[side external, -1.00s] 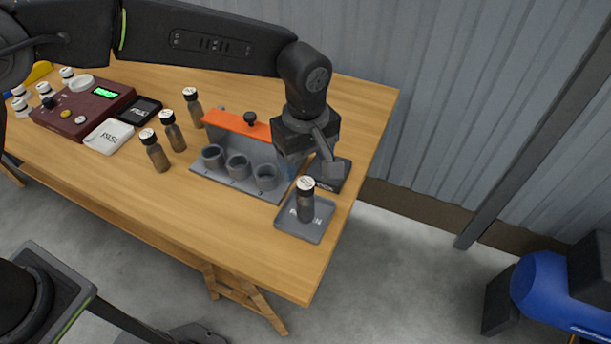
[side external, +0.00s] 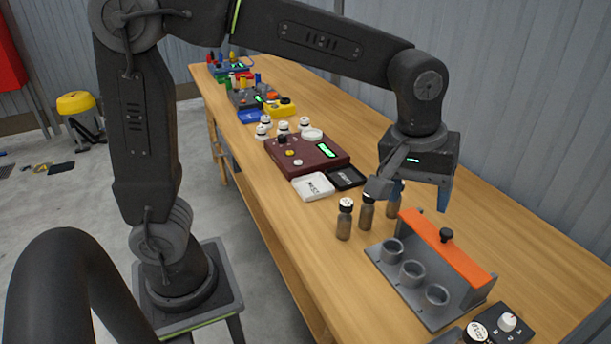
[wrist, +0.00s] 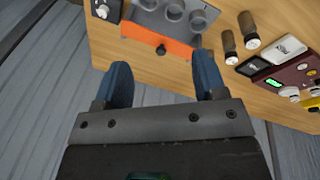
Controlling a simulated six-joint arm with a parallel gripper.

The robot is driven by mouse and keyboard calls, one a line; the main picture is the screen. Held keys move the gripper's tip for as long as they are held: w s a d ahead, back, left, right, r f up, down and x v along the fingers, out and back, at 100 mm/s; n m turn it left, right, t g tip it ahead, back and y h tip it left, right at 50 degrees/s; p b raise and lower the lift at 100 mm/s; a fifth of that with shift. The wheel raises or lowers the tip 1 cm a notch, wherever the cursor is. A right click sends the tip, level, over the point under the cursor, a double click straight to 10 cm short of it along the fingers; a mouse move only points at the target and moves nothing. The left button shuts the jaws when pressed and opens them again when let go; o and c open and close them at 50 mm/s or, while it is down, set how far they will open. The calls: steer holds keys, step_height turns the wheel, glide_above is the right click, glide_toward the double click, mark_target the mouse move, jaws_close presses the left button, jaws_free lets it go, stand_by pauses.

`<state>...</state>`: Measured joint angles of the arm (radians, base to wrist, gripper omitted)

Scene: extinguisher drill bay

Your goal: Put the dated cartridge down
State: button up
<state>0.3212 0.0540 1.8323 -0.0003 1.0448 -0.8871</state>
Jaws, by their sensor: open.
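A dark cartridge with a white, marked cap (side external: 475,333) shows at the bottom edge of the side view, cut off by the frame. Three more white-capped cartridges stand upright on the bench: a front one (side external: 344,221), a middle one (side external: 366,212) and a rear one (side external: 393,203) partly behind my gripper. I cannot read a date on any of them. My gripper (side external: 420,203) is open and empty above the bench, behind the grey rack with the orange top (side external: 445,245). In the wrist view its blue fingers (wrist: 164,64) are wide apart with nothing between them.
The rack's cups (side external: 411,271) look empty. A black box with a white knob (side external: 506,323) stands at its near right. Left are white (side external: 313,187) and black (side external: 346,177) pads and a maroon device (side external: 305,155). A corrugated wall (side external: 540,110) runs behind the bench.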

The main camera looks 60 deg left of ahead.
steer(key=s+a+m+t, duration=0.3)
steer(key=s+a+m, duration=0.3)
steer(key=s+a, duration=0.6)
steer(key=s, duration=0.3)
steer(key=shift+s+a+f+y, duration=0.15)
steer(key=shift+s+f+y, duration=0.15)
steer(key=shift+y, duration=0.1)
